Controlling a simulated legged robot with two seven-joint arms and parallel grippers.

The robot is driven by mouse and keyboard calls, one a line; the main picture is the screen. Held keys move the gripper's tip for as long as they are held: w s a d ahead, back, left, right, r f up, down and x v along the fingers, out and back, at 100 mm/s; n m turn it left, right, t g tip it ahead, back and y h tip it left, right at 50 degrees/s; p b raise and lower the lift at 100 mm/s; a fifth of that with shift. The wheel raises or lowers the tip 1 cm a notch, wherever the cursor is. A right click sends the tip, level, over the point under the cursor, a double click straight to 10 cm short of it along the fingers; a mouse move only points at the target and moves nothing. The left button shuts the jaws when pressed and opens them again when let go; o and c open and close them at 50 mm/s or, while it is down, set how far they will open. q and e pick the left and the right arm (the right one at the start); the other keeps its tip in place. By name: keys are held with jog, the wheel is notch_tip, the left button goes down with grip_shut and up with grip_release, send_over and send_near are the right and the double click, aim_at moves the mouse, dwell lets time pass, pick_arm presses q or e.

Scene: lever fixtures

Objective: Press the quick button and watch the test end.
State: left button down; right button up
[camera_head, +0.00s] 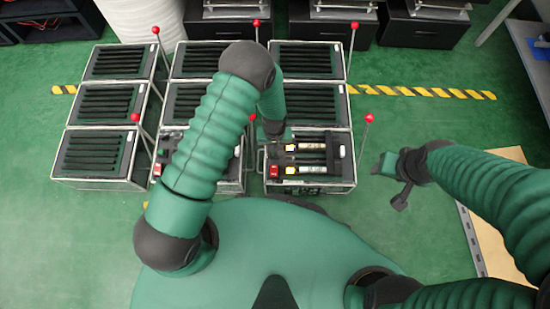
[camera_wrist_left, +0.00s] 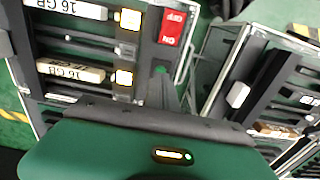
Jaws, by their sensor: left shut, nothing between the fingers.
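The front-right test box (camera_head: 325,183) holds two light sticks with yellow ends, and the upper stick (camera_head: 310,147) lies just right of my left gripper. In the left wrist view the sticks (camera_wrist_left: 70,71) read "16 GB", beside a red ON/OFF switch (camera_wrist_left: 172,27). My left gripper (camera_head: 274,134) is shut and empty, over this box's left edge. Its dark fingers (camera_wrist_left: 163,85) reach toward a small green spot, perhaps the quick button (camera_wrist_left: 160,70); I cannot tell whether they touch. My right gripper (camera_head: 388,181) is open and empty, right of the boxes.
Similar slotted boxes stand in rows behind and to the left, with upright levers topped by red balls, such as one ball (camera_head: 369,118) near the front-right box. A neighbouring box (camera_wrist_left: 225,75) with a white block shows in the wrist view.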

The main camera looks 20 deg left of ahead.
pick_arm(q)
jog(key=shift+f+b, duration=0.6)
jog(key=shift+f, duration=0.35)
dwell(0.3)
notch_tip(320, 180, up, 8)
jog(key=p, duration=0.7)
